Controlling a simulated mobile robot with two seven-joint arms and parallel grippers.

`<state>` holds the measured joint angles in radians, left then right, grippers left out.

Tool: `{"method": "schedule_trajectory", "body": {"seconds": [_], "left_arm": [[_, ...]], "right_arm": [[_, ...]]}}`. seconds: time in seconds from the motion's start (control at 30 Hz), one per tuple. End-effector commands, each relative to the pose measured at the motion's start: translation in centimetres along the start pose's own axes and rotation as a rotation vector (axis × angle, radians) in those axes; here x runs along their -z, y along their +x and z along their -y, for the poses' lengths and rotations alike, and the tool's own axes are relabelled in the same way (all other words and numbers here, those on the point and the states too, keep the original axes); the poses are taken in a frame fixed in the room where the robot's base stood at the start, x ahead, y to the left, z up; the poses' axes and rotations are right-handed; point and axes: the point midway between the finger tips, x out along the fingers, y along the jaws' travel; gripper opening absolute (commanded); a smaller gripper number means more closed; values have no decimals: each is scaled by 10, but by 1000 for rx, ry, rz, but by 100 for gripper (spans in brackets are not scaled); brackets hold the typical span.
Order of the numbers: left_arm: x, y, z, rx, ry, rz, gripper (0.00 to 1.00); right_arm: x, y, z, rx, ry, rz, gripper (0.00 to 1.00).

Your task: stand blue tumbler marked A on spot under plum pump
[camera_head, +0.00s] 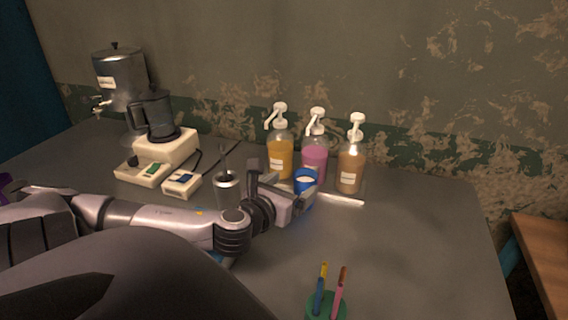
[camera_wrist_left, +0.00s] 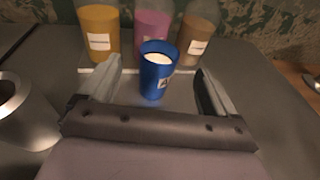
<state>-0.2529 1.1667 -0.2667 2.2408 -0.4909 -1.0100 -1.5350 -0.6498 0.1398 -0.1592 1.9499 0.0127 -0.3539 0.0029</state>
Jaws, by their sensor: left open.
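The blue tumbler (camera_head: 306,187) stands upright in front of the plum pump bottle (camera_head: 315,160), with white liquid inside. In the left wrist view the blue tumbler (camera_wrist_left: 156,78) shows a small pale label on its right side; its letter is too small to read. My left gripper (camera_head: 283,184) is open, its fingers on either side of the tumbler with gaps visible in the left wrist view (camera_wrist_left: 158,70). The plum bottle (camera_wrist_left: 150,24) is behind the tumbler. A pale strip (camera_wrist_left: 97,70) runs below the bottles; the spot under the plum nozzle is not clearly visible. My right gripper is not in view.
A yellow pump bottle (camera_head: 280,155) and a brown one (camera_head: 350,162) flank the plum one. A metal cup (camera_head: 228,190) stands left of the gripper. A green holder (camera_head: 326,306) with brushes is in front. The table's right side is clear.

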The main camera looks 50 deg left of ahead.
Motion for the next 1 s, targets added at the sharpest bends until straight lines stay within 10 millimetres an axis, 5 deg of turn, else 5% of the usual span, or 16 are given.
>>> {"method": "schedule_trajectory", "body": {"seconds": [0.3,1.0], "left_arm": [[0,-23,0,0,1,0,90],[0,-25,0,0,0,1,90]], "right_arm": [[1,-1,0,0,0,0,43],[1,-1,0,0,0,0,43]]}}
